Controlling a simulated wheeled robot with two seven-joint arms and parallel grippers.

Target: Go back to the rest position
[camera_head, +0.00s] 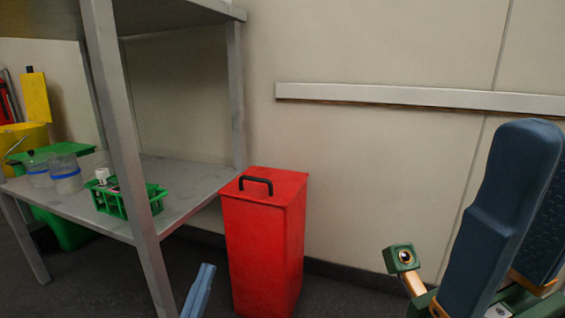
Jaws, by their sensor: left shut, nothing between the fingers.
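My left gripper (198,290) shows only as its blue fingertips at the bottom edge, left of the red bin (265,235). Its fingers are together with nothing between them. The rest of that hand is below the picture. At the right edge, large and close to the camera, stand blue finger-like parts of what looks like my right gripper (535,160), with a green mount below. The picture cuts it off, and I cannot tell whether it is open.
A grey metal shelf (185,208) at the left holds a green rack (128,200) and clear containers (66,175) with blue bands. A yellow bin (25,138) stands behind. A rail (420,96) runs along the wall. Floor right of the red bin looks clear.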

